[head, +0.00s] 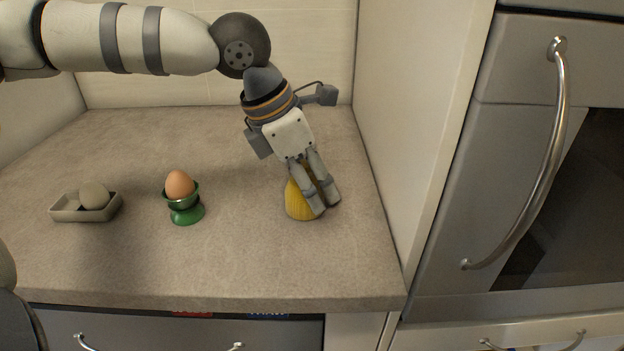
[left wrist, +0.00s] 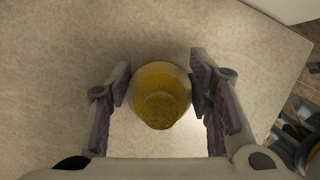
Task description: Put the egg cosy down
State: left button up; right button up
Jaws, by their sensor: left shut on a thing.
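The yellow egg cosy (head: 298,202) is at the right part of the counter, partly hidden behind the fingers of my left gripper (head: 326,203). My left gripper points down and is shut on it. In the left wrist view the cosy (left wrist: 160,92) shows as a round, textured yellow dome between the two fingers (left wrist: 160,85). Its lower edge is at or very near the counter; I cannot tell whether it touches. A brown egg (head: 180,185) sits uncovered in a green egg cup (head: 184,213), left of the cosy. My right gripper is not in view.
The stone-look counter (head: 235,260) is clear between egg cup and cosy and in front of them. A tall cabinet panel (head: 400,120) closes off the counter's right side.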

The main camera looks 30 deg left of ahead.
pick_arm(q)
jog(key=o, duration=0.8)
jog(key=shift+f, duration=0.1)
jog(key=shift+o, duration=0.2)
jog(key=v, duration=1.2)
jog(key=shift+s+d, duration=0.1)
